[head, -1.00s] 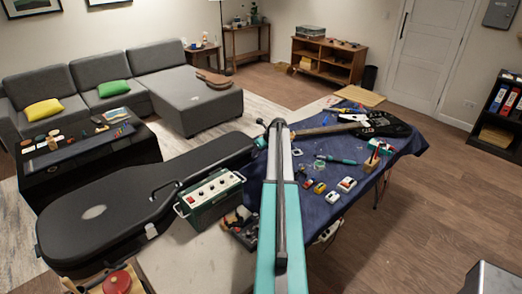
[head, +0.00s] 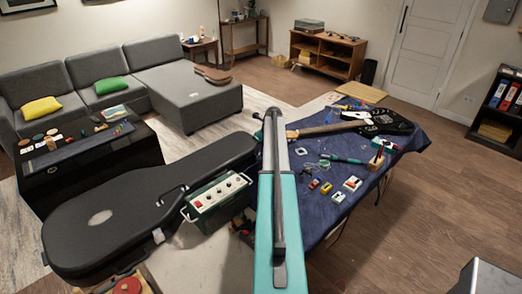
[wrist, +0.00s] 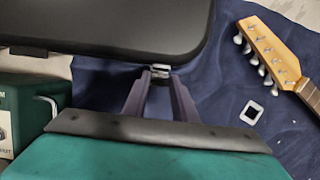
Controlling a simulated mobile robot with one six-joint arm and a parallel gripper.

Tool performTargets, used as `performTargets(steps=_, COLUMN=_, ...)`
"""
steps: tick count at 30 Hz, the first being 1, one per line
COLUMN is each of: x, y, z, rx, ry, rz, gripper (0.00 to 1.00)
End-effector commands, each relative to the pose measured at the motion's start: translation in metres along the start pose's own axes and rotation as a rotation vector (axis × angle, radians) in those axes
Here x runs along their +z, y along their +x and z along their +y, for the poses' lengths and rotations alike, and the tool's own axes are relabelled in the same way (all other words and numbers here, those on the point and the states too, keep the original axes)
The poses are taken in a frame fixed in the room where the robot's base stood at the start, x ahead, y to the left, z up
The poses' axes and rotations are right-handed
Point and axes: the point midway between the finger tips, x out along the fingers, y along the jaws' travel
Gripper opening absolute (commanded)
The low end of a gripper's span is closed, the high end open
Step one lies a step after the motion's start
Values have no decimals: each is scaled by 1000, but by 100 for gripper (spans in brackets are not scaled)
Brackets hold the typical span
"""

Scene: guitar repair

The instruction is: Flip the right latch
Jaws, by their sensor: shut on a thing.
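The black guitar case (head: 100,222) lies closed on the table at the left in the head view. In the wrist view its rounded dark edge (wrist: 110,22) fills the top. A small shiny metal latch (wrist: 160,70) sits on that edge. My gripper (wrist: 160,78) reaches up to the case edge with its purple-grey fingers close together, shut on the latch. The fingertips partly cover the latch, so its exact angle is hard to tell. In the head view my arm hides the fingertips.
A green amplifier box (head: 218,192) stands beside the case, and it shows at the left in the wrist view (wrist: 30,112). An electric guitar (head: 375,124) lies on the blue cloth (head: 300,222); its headstock (wrist: 268,52) is right of my gripper. Pickups (head: 352,183) lie nearby.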

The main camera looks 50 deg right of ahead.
Motion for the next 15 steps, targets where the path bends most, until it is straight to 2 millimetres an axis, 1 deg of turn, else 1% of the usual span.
performTargets(steps=3, x=0, y=0, z=0, rx=2, ry=0, rz=0, gripper=0)
performTargets(steps=4, x=-1, y=0, z=0, rx=2, ry=0, rz=0, gripper=28)
performTargets(steps=6, x=-1, y=0, z=-1, rx=2, ry=1, rz=-1, gripper=40)
performTargets(steps=7, x=-1, y=0, z=-1, rx=2, ry=1, rz=-1, gripper=44)
performTargets(steps=15, x=-2, y=0, z=-2, rx=2, ry=2, rz=-1, gripper=44)
